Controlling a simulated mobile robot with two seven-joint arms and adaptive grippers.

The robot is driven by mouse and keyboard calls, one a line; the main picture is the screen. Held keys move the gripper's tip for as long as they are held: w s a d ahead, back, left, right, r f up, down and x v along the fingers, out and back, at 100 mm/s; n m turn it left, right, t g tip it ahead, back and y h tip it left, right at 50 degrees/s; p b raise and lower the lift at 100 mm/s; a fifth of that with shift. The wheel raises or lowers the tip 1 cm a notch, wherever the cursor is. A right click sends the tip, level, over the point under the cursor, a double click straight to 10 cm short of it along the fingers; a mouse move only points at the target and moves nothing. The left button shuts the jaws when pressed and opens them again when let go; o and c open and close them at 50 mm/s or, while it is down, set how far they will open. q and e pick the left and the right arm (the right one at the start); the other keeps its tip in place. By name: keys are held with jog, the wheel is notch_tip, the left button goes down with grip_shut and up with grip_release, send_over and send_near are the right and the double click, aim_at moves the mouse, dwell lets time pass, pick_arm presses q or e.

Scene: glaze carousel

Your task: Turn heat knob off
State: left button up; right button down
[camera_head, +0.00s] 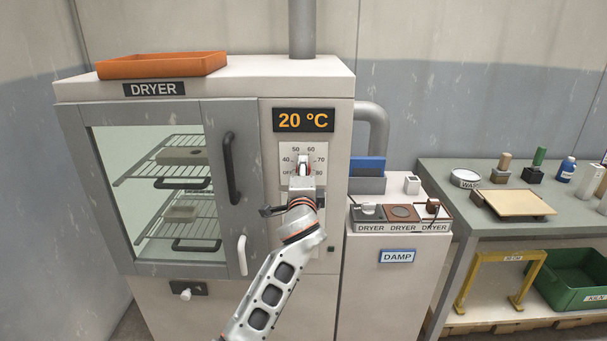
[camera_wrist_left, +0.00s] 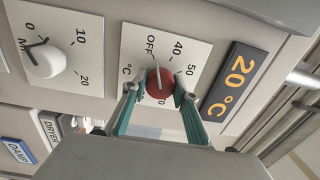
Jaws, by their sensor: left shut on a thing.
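The red round heat knob (camera_wrist_left: 160,84) sits on a white scale plate (camera_wrist_left: 140,52) on the dryer front. The plate is marked OFF, 40, 50 and more. The knob's white pointer line points roughly toward the OFF mark in the left wrist view. My left gripper (camera_wrist_left: 163,86) is shut on the knob, one teal finger on each side. In the head view my left gripper (camera_head: 303,169) covers most of the knob and the lower dial. The display (camera_head: 303,120) above the dial reads 20 °C. My right gripper is not in view.
A white timer knob (camera_wrist_left: 44,60) is on a separate plate beside the heat dial. The dryer door (camera_head: 170,185) is closed, with its dark handle (camera_head: 231,167) left of my arm. An orange tray (camera_head: 161,65) lies on top. A workbench (camera_head: 550,222) stands at right.

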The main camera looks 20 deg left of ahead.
pick_arm(q)
jog(key=shift+f+n, duration=0.1)
jog(key=shift+n, duration=0.6)
jog(key=o, duration=1.1)
jog(key=v, duration=0.7)
jog(key=shift+s, duration=0.25)
